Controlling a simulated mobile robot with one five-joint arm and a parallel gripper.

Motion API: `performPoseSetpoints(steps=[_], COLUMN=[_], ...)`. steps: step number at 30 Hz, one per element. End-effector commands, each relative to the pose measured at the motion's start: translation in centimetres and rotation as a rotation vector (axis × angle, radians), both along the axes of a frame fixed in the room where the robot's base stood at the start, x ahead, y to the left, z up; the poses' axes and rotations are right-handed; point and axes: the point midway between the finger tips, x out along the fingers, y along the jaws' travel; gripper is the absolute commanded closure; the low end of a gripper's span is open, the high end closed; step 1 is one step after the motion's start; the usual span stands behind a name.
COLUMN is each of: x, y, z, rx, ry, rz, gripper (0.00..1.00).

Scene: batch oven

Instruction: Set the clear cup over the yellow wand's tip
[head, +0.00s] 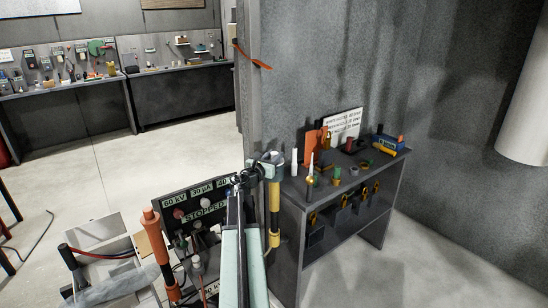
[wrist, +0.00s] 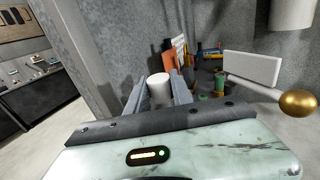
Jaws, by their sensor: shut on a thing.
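My gripper (wrist: 160,82) is shut on a pale, whitish cylinder (wrist: 160,92), which appears to be the clear cup. The cylinder stands between the two grey fingers in the wrist view. In the head view my gripper (head: 238,182) reaches forward at the middle, and the cup is too small there to make out surely.
An orange wand (head: 150,224) stands at the left, by a panel reading STOPPED (head: 204,214). A dark bench (head: 292,192) with small tools stands at the right, by the wall. A brass ball on a pale rod (wrist: 298,103) shows at the right in the wrist view.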

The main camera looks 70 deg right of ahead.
Motion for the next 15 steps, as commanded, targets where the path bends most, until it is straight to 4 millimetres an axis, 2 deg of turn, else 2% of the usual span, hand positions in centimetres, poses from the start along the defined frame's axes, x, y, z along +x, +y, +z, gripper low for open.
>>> performPoseSetpoints(steps=[10, 11, 12, 13, 15], x=[-0.02, -0.02, -0.02, -0.02, -0.02], y=[-0.01, -0.02, -0.01, -0.01, -0.01], z=[-0.61, -0.52, -0.50, -0.50, -0.49], rx=[0.000, 0.000, 0.000, 0.000, 0.000], ry=[0.000, 0.000, 0.000, 0.000, 0.000], rz=[0.000, 0.000, 0.000, 0.000, 0.000], gripper=[1.00, 0.64, 0.53, 0.47, 0.47])
